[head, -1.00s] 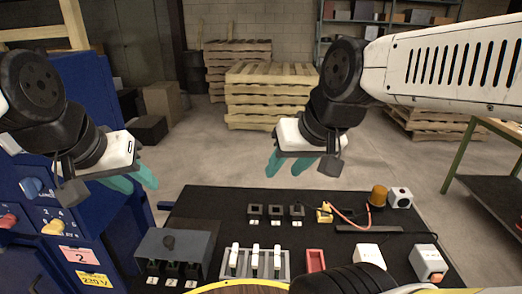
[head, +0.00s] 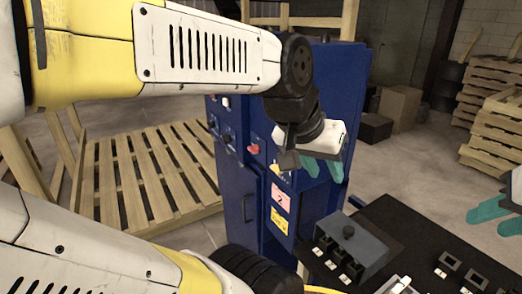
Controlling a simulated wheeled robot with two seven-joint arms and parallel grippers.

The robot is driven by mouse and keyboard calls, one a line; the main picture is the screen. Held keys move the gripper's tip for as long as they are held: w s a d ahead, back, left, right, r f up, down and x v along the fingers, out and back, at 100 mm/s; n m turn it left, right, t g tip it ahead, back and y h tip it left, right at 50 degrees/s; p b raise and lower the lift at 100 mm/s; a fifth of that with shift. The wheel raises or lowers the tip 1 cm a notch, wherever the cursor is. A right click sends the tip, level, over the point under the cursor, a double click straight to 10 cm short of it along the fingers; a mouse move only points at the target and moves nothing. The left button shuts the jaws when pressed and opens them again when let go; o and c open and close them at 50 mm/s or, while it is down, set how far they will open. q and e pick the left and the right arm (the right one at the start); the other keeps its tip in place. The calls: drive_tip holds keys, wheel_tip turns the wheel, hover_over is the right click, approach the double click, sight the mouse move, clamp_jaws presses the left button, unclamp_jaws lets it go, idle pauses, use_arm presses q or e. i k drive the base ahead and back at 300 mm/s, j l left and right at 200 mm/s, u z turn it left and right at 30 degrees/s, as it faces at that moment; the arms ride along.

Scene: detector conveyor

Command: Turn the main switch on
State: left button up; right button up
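A blue cabinet (head: 335,80) stands left of the dark table. Its face carries a red knob (head: 253,149), a yellow knob (head: 275,169) and several dark knobs (head: 226,138). I cannot tell which control is the main switch; my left gripper and wrist cover part of the face. My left gripper (head: 323,168) is in front of the cabinet, its two teal fingers apart, with nothing between them. My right gripper (head: 502,212) is at the right edge, partly cut off, above the table, its teal fingers apart and empty.
A dark table (head: 400,215) at lower right bears a grey box (head: 350,235) with several switches at its front. A wooden pallet (head: 150,180) lies left of the cabinet. Cardboard boxes (head: 400,105) and stacked pallets (head: 490,95) stand behind.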

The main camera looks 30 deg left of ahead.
sight(256, 149)
drive_tip(key=i+j+u, duration=0.1)
drive_tip(key=u, duration=1.15)
drive_tip(key=i+j+u, duration=0.1)
drive_tip(key=j+u, duration=0.25)
drive_tip(key=i+j+u, duration=0.1)
drive_tip(key=j+u, duration=0.25)
drive_tip(key=j, duration=0.1)
